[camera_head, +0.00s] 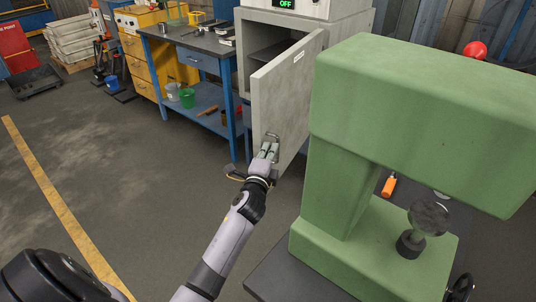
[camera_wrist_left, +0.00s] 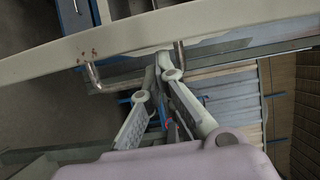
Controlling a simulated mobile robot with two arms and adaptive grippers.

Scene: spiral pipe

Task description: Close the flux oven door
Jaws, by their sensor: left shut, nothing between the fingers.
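The flux oven (camera_head: 303,32) stands at the back centre in the head view, a grey box with a green "OFF" display on top. Its grey door (camera_head: 283,92) is open and swung out toward me. A metal bar handle (camera_head: 274,143) is low on the door's outer face. My left gripper (camera_head: 269,150) is at the handle, its fingers shut with nothing between them. In the left wrist view the door (camera_wrist_left: 210,26) crosses the top. The handle (camera_wrist_left: 93,76) spans below it, and the closed fingertips (camera_wrist_left: 166,62) lie between its two posts. I cannot tell whether they touch it.
A large green press (camera_head: 345,200) on a dark table fills the right side, close to the door's edge. A blue workbench (camera_head: 190,40) with tools stands left of the oven. Floor with a yellow line (camera_head: 50,180) is open on the left.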

